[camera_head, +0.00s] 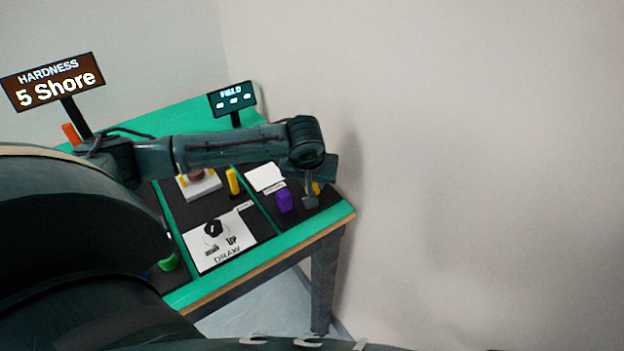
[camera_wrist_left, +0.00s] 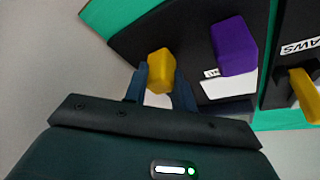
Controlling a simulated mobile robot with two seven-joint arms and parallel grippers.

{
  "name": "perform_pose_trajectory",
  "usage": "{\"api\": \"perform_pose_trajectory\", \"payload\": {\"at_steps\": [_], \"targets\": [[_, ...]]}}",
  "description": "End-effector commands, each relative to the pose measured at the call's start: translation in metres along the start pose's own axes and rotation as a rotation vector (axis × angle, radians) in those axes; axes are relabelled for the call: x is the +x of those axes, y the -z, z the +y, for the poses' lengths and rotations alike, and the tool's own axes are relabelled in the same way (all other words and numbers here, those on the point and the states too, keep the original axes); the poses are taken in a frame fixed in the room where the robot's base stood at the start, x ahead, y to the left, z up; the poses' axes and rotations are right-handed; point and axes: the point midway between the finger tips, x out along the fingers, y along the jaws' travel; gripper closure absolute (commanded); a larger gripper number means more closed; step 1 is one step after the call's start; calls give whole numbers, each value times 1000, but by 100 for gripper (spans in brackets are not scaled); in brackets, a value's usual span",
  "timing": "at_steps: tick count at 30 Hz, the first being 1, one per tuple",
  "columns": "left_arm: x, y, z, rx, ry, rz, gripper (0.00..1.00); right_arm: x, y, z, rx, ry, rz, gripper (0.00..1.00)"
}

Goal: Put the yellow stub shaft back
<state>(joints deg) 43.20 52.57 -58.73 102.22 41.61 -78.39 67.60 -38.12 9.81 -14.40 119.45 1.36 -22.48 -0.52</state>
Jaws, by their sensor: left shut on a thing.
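The yellow stub shaft (camera_wrist_left: 160,72) shows as a short yellow block between the fingers of my left gripper (camera_wrist_left: 160,90) in the left wrist view. The gripper is shut on it, over a dark panel. In the head view, my left gripper (camera_head: 311,198) is at the right end of the table, and a bit of the yellow piece (camera_head: 316,188) shows behind it. The shaft's lower end is hidden, so I cannot tell whether it touches the panel. My right gripper is not in view.
A purple block (camera_head: 284,201) stands close beside my left gripper, and in the wrist view (camera_wrist_left: 234,46). Another yellow piece (camera_head: 233,181) stands on the middle panel near a white block (camera_head: 200,187). A white DRAW plate with a black knob (camera_head: 213,229) lies in front. The table edge is near.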

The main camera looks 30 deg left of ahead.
Motion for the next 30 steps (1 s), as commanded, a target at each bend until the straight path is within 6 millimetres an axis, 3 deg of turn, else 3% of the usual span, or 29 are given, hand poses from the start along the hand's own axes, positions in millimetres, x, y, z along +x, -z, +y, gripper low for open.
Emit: {"api": "perform_pose_trajectory", "payload": {"at_steps": [1, 2, 9, 20, 30], "targets": [[1, -1, 0, 0, 0, -1, 100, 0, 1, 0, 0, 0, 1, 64], [2, -1, 0, 0, 0, -2, 73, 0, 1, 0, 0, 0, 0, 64], [2, -1, 0, 0, 0, -1, 54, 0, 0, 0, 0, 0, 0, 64], [-6, 1, 0, 0, -1, 0, 52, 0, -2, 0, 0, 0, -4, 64], [-73, 1, 1, 1, -2, 2, 52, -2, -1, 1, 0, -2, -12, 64]]}}
